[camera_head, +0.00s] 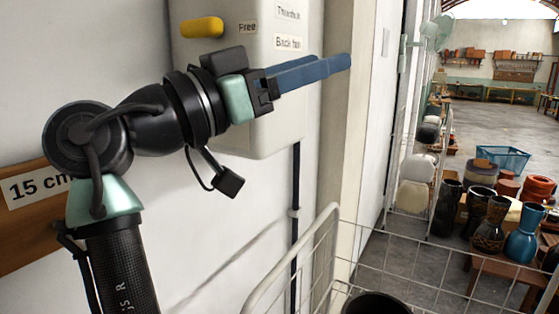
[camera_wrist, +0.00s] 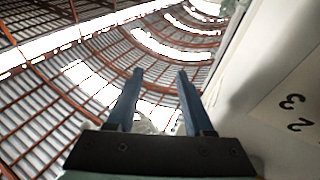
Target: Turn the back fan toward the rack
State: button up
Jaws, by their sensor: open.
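A pale grey control box (camera_head: 240,110) hangs on the left wall, with a yellow lever (camera_head: 201,27) and labels reading "Free" and "Back fan" (camera_head: 288,42). My gripper (camera_head: 338,65) is in front of the box, just below that label, with its blue fingers pointing right past the box's edge. In the wrist view my gripper (camera_wrist: 160,74) has its fingers apart and nothing between them. Pale green round shapes that look like fans (camera_head: 432,32) are high on the wall farther back. Which way they face is hard to tell.
A white wire rack (camera_head: 322,222) stands in front at lower right, with a dark round vessel (camera_head: 375,303) in it. Several drums (camera_head: 490,225) and a blue basket (camera_head: 503,157) are beyond. A "15 cm" board (camera_head: 38,188) is at left. Open floor (camera_head: 492,112) lies behind.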

jog(key=s+a+r+n+t+y, duration=0.1)
jog(key=s+n+t+y, duration=0.4)
jog(key=s+t+y, duration=0.2)
jog(key=s+a+r+n+t+y, duration=0.2)
jog(key=s+n+t+y, duration=0.4)
jog(key=t+y, duration=0.3)
jog(key=shift+s+a+y, duration=0.3)
jog(key=shift+s+y, duration=0.25)
jog(key=shift+y, duration=0.15)
